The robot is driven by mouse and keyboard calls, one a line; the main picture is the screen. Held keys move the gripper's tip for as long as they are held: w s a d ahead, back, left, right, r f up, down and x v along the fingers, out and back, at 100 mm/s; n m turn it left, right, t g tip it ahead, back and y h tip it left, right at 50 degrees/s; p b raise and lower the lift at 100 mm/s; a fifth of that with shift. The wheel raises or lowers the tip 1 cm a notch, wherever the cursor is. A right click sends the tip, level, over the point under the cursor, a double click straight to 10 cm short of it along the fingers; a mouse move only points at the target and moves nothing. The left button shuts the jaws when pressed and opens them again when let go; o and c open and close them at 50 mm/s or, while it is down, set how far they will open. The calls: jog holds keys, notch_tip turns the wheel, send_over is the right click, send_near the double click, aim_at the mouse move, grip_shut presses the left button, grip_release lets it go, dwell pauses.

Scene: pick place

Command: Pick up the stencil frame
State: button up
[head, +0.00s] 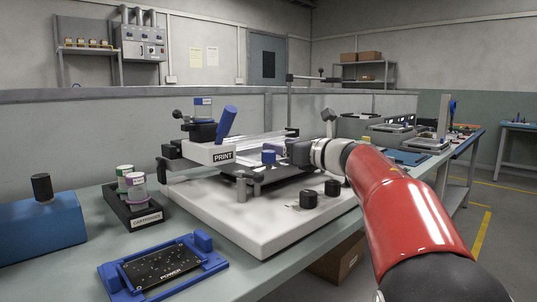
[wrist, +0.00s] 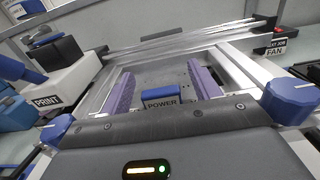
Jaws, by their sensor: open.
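The stencil frame (wrist: 150,74) appears in the wrist view as a pale metal sheet inside light rails on the printer, with a blue block marked POWER (wrist: 161,96) at its near side. My gripper (wrist: 160,72) is open. Its two purple-padded fingers stand apart on either side of the blue block, with space between. I cannot tell whether they touch the frame below. In the head view my gripper reaches over the white PRINT machine (head: 195,204) from the right, and its fingertips and most of the frame are hard to make out.
Blue-topped knobs (wrist: 56,129) stand on both sides in the wrist view. A blue fixture with a black POWER plate (head: 163,266) lies at the table's front. A cartridge holder (head: 133,214) and a blue box (head: 40,232) stand left.

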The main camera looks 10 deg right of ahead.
jog(key=c, duration=1.2)
